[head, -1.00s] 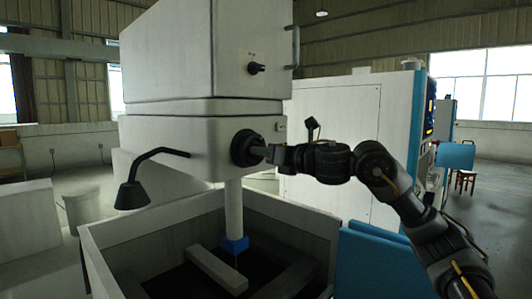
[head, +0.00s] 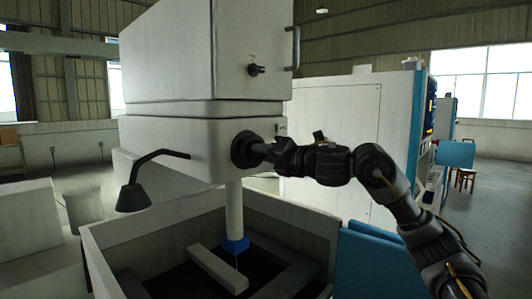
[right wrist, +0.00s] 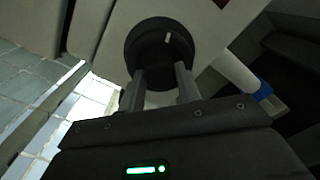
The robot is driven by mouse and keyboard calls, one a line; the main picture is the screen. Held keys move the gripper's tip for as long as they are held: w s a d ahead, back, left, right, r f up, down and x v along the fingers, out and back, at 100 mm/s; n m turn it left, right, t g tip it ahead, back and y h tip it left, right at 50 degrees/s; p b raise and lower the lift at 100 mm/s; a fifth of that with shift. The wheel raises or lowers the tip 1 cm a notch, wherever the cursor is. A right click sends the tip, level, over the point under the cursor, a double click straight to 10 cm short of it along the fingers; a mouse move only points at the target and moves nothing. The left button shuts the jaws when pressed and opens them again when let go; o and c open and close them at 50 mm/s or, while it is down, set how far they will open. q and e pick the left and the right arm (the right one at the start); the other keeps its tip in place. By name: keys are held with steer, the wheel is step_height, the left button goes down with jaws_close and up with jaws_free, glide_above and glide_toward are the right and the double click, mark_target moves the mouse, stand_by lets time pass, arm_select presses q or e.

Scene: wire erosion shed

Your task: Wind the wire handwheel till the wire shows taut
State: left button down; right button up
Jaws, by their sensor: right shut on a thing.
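The black wire handwheel (head: 243,150) sits on the side of the white machine head. My right gripper (head: 262,149) reaches it from the right and is shut on it. In the right wrist view the round black handwheel (right wrist: 150,38) has a pale mark on its face, and the two fingers of my right gripper (right wrist: 160,82) meet its lower rim. A thin wire (head: 238,262) hangs below the blue-tipped white column (head: 234,210); whether it is taut is too small to tell. My left gripper is not in view.
An open grey tank (head: 110,232) with dark bars inside lies below the head. A black lamp (head: 133,195) on a bent arm sticks out at left. A small black knob (head: 256,70) sits higher on the cabinet. Blue panels (head: 372,262) stand right of the tank.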

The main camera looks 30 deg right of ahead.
steer(key=shift+r+m, duration=0.1)
steer(key=shift+m, duration=0.5)
steer(key=o, duration=1)
steer(key=shift+c, duration=0.2)
steer(key=b+v, duration=0.3)
steer(key=v, duration=0.8)
